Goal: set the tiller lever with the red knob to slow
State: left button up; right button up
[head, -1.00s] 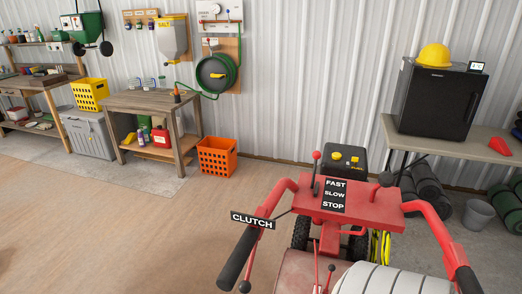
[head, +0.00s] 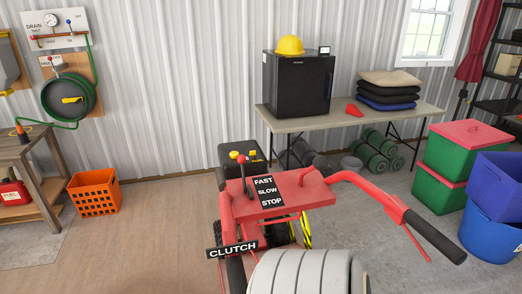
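The red tiller (head: 304,197) stands in front of me, with its handlebars reaching towards me. A lever with a red knob (head: 242,160) stands up from the left side of its top panel. The lever is beside a black label (head: 267,191) reading FAST, SLOW, STOP from far to near. The knob is at the far end, beyond the word FAST; I cannot tell the exact setting from this angle. A CLUTCH sign (head: 232,249) is at the lower left of the tiller. Neither of my grippers is in view.
An orange crate (head: 94,193) is on the floor at left. Behind the tiller, a table (head: 393,116) holds a black mini fridge (head: 297,84) and folded cushions (head: 388,90). Green bins (head: 444,186) and blue tubs (head: 488,228) stand at right. Floor between tiller and bins is clear.

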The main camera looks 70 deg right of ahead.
aim_at(241, 159)
jog(key=i+z, duration=0.15)
jog(key=z, duration=0.35)
jog(key=i+z, duration=0.15)
jog(key=z, duration=0.3)
jog(key=i+j+z, duration=0.1)
jog(key=z, duration=0.4)
jog(key=i+j+z, duration=0.15)
jog(key=z, duration=0.3)
